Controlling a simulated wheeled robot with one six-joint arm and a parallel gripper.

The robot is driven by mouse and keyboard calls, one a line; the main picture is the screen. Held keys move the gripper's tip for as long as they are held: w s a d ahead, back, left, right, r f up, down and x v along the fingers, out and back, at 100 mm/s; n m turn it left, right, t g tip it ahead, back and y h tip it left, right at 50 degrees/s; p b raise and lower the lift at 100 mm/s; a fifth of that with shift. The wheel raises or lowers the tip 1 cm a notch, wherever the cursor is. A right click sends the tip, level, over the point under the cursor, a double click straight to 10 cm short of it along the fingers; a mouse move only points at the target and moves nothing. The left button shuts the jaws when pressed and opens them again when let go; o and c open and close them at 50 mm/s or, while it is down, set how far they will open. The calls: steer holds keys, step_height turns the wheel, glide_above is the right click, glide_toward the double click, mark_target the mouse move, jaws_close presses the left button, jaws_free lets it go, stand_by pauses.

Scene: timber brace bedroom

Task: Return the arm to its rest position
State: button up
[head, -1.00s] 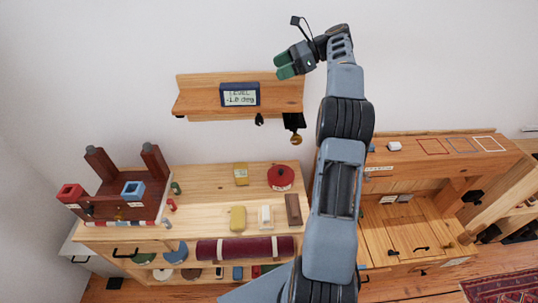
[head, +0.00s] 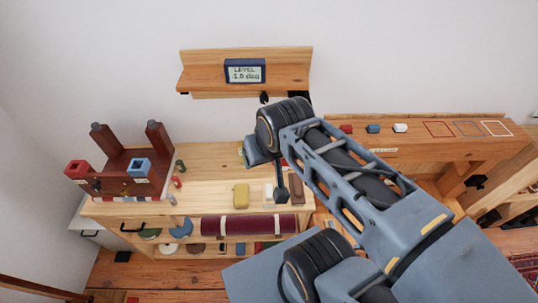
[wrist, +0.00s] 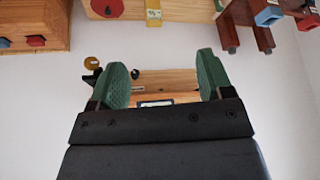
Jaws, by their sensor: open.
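My arm (head: 350,180) is folded back and reaches across the middle and right of the head view. In that view my gripper is mostly hidden behind the arm's dark joint, above the wooden workbench. In the wrist view my gripper (wrist: 163,76) shows two green fingers spread apart, with nothing between them. The wall shelf (wrist: 175,80) with its level display appears beyond the fingers there, apart from them.
The wall shelf (head: 190,72) holds a level display (head: 245,70). The workbench (head: 215,165) bears a yellow block (head: 241,195) and a dark red stand (head: 125,165). A bench at right (head: 470,150) carries small coloured blocks.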

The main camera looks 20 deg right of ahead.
steer(key=shift+s+d+f, duration=0.3)
steer(key=shift+d, duration=0.2)
steer(key=shift+g, duration=0.3)
steer(key=f+b, duration=0.4)
steer(key=f, duration=0.1)
steer(key=shift+w+f, duration=0.2)
steer(key=shift+w, duration=0.1)
